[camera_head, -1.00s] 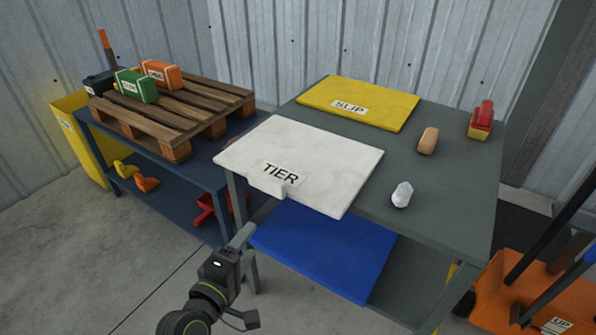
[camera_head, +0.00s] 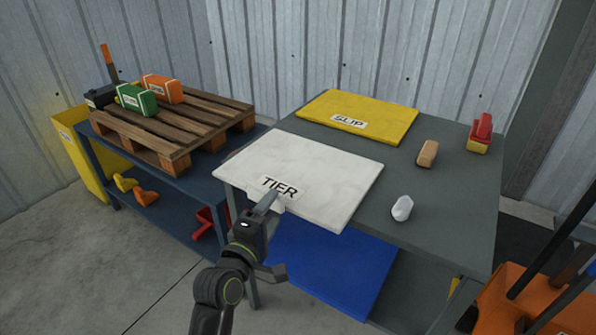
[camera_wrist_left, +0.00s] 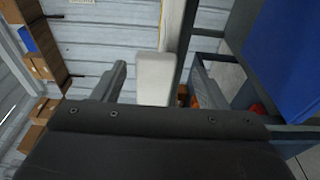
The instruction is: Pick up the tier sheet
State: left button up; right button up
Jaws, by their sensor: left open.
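The white tier sheet (camera_head: 310,172), labelled TIER, lies on the grey table (camera_head: 455,190) with its front edge overhanging. A small white tab at its front edge is partly hidden by my left gripper (camera_head: 268,203) in the head view. In the left wrist view, the tab (camera_wrist_left: 154,78) shows between the two spread fingers of my left gripper (camera_wrist_left: 157,68). The fingers stand apart from it on both sides. My right gripper is not in view.
A yellow SLIP sheet (camera_head: 375,110), a tan block (camera_head: 427,153), a white lump (camera_head: 402,208) and a red-and-yellow item (camera_head: 480,133) are on the table. A blue sheet (camera_head: 330,275) lies below. A wooden pallet (camera_head: 180,125) stands at left.

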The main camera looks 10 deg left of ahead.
aim_at(283, 196)
pick_arm(q)
jog(key=shift+w+d+r, duration=0.1)
jog(key=shift+w+d, duration=0.1)
jog(key=shift+w, duration=0.7)
jog(key=shift+w+d+r, duration=0.1)
jog(key=shift+w+d, duration=0.15)
jog(key=shift+w, duration=0.7)
jog(key=shift+w+d, duration=0.2)
jog(key=shift+w, duration=0.7)
jog(key=c, duration=1.2)
